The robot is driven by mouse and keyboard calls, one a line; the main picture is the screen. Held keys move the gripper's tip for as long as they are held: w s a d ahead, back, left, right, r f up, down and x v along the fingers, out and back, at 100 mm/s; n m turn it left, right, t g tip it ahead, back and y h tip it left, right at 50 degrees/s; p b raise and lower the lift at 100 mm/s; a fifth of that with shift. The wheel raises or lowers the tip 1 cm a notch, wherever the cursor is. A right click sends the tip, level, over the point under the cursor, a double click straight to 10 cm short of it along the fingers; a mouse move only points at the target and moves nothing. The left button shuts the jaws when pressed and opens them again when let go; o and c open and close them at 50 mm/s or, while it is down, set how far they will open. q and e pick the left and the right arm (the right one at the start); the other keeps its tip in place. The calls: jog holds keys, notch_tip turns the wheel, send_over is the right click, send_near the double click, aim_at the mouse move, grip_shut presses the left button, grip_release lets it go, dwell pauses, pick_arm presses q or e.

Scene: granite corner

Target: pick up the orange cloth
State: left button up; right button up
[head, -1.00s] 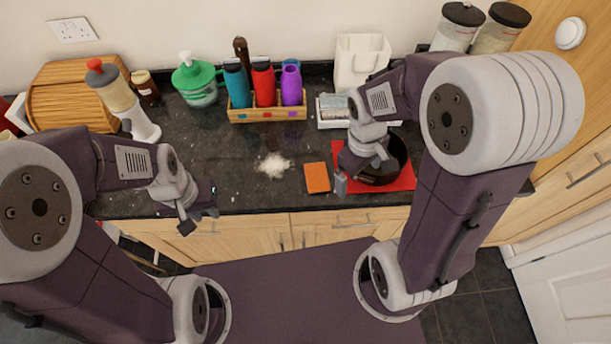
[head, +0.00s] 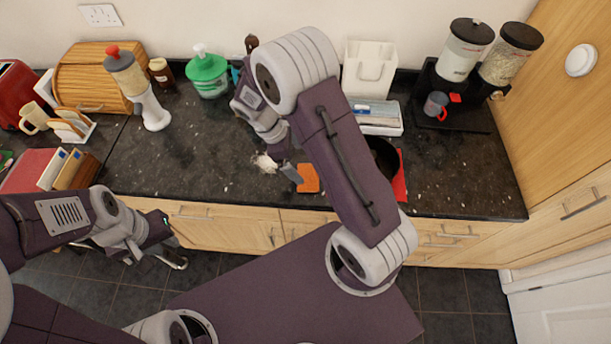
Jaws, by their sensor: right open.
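The orange cloth (head: 308,178) lies flat near the front edge of the dark counter. My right arm passes close over it, with the forearm just to its right. My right gripper (head: 278,170) is open and empty, just left of the cloth. One of its fingers hangs by the cloth's left edge; whether it touches cannot be told. My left gripper (head: 168,243) is low at the left, in front of the cabinet fronts and away from the cloth. Its finger gap is unclear, and no held object shows.
A dark pan (head: 384,155) on a red mat (head: 400,185) is partly hidden behind my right arm. My arm also covers the bottle rack. The counter left of the spill is clear.

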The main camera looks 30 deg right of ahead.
aim_at(309, 175)
jog(key=x, duration=0.2)
jog(key=shift+s+d+f, duration=0.2)
jog(key=shift+s+f, duration=0.05)
jog(key=shift+f, duration=0.05)
jog(key=x, duration=0.1)
jog(key=p+x, duration=0.1)
jog(key=x, duration=0.2)
jog(key=shift+a+f, duration=0.3)
jog(key=shift+f, duration=0.05)
jog(key=shift+d+f, duration=0.2)
jog(key=shift+f, duration=0.15)
jog(key=c, duration=1.1)
jog(key=shift+r, duration=0.2)
jog(key=shift+r, duration=0.3)
notch_tip(309, 175, up, 3)
jog(key=shift+f, duration=0.1)
jog(key=s+d+r+b, duration=0.1)
jog(key=s+d+r, duration=0.1)
jog(key=s+r, duration=0.5)
jog(key=s, duration=0.4)
jog(key=shift+s+d+r+b, duration=0.2)
jog(key=shift+s+d+b, duration=0.05)
jog(key=shift+d+b, duration=0.15)
